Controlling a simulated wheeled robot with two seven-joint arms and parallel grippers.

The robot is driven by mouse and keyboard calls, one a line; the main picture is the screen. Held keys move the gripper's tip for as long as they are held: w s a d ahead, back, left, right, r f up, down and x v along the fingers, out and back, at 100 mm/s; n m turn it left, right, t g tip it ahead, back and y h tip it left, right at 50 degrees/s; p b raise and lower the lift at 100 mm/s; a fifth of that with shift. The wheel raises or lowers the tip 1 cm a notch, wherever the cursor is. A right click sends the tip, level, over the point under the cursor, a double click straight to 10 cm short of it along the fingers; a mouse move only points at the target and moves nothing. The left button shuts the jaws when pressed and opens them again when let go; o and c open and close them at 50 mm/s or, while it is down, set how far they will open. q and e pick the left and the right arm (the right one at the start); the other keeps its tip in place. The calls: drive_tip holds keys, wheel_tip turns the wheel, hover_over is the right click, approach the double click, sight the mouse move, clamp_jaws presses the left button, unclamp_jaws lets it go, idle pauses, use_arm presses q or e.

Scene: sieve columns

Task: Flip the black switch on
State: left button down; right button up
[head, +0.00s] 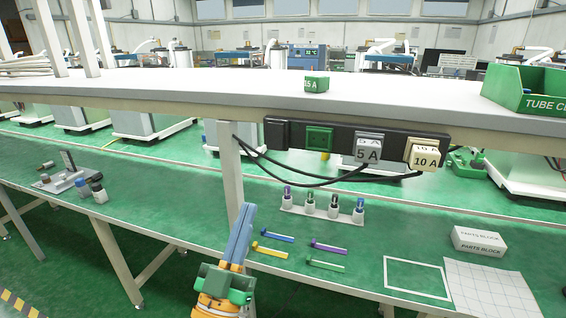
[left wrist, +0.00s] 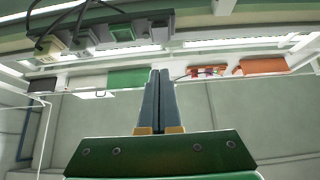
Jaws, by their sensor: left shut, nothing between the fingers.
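A black power strip (head: 343,141) hangs under the front edge of the upper shelf; it also shows in the left wrist view (left wrist: 104,38). Its left end carries a plain black square part (head: 277,133), which looks like the black switch; whether it is on or off I cannot tell. Beside it are a green socket (head: 319,138), a grey plug marked 5 A (head: 368,148) and a cream plug marked 10 A (head: 427,157). My left gripper (head: 246,208) is shut and empty, below and left of the strip, clearly apart from it. My right gripper is not in view.
A green block (head: 316,84) and a green tube bin (head: 528,92) stand on the upper shelf (head: 200,90). A shelf post (head: 231,165) and black cables (head: 290,180) are near my left gripper. A vial rack (head: 322,212), several coloured sticks and a white box (head: 479,241) occupy the green bench.

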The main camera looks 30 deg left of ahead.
use_arm(q)
drive_tip(key=shift+a, duration=0.2)
drive_tip(key=p, duration=0.6)
approach(275, 142)
wheel_tip(275, 142, up, 5)
drive_tip(key=w, duration=0.1)
drive_tip(key=w+f, duration=0.1)
drive_tip(key=w, duration=0.1)
drive_tip(key=w+a, duration=0.1)
drive_tip(key=shift+w+f+b, duration=0.2)
drive_tip(key=shift+w+b, duration=0.05)
drive_tip(key=shift+b, duration=0.05)
